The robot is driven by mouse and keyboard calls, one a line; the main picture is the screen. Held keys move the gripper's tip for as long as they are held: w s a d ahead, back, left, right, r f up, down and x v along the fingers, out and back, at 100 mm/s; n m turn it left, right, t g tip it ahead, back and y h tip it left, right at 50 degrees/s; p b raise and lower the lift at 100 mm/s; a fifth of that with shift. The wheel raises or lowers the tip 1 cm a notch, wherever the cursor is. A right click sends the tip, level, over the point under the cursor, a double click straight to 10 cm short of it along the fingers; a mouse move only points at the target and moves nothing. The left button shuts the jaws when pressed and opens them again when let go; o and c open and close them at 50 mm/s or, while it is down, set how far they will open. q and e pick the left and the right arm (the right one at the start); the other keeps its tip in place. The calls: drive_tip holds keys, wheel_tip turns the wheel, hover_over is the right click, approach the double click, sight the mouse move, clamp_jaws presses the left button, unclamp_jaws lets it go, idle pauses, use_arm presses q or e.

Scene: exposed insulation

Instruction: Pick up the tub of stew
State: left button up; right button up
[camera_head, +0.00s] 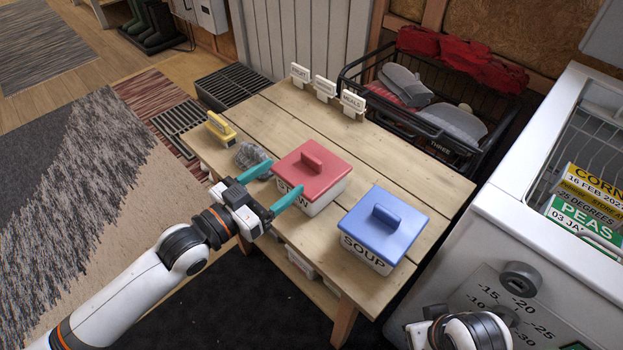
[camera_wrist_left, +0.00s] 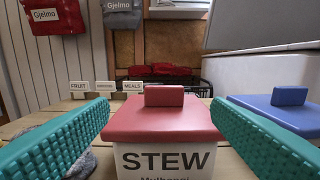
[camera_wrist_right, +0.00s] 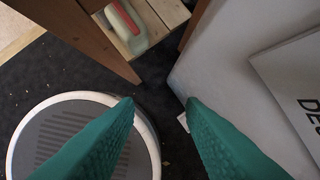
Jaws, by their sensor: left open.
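The tub of stew is a white tub with a red lid (camera_head: 311,168) and a block handle, on the wooden table. In the left wrist view its front reads STEW (camera_wrist_left: 165,160), and its red handle (camera_wrist_left: 164,96) stands upright in the middle. My left gripper (camera_head: 273,184) is open at the tub's near left side. Its teal fingers point toward the tub and nothing is between them. Whether a finger touches the tub I cannot tell. My right gripper (camera_wrist_right: 160,103) is open and empty, low over the dark floor; its fingers are outside the head view.
A blue-lidded SOUP tub (camera_head: 384,225) stands right of the red one. A grey cloth (camera_head: 250,158) and a yellow-handled tool (camera_head: 220,127) lie to the left. Label stands (camera_head: 325,88) line the back edge. A white freezer (camera_head: 480,240) borders the right.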

sight(309, 162)
use_arm(q)
drive_tip(key=x, duration=0.2)
drive_tip(key=shift+w+d, duration=0.2)
drive_tip(key=x, duration=0.2)
drive_tip(key=f+b+x, duration=0.1)
drive_tip(key=x, duration=0.1)
drive_tip(key=shift+s+d, duration=0.15)
drive_tip(key=shift+d, duration=0.05)
drive_tip(key=shift+w+d+r+b, duration=0.1)
drive_tip(key=shift+w+d+b, duration=0.2)
clamp_jaws()
drive_tip(key=shift+r, duration=0.1)
use_arm(e)
drive_tip(key=w+t, duration=0.1)
drive_tip(key=w+a+t, duration=0.1)
drive_tip(key=w, duration=0.1)
drive_tip(key=w+t, duration=0.1)
drive_tip(key=w, duration=0.1)
drive_tip(key=shift+w+a+r+y, duration=0.2)
drive_tip(key=shift+a+r+y, duration=0.1)
drive_tip(key=shift+r+y, duration=0.1)
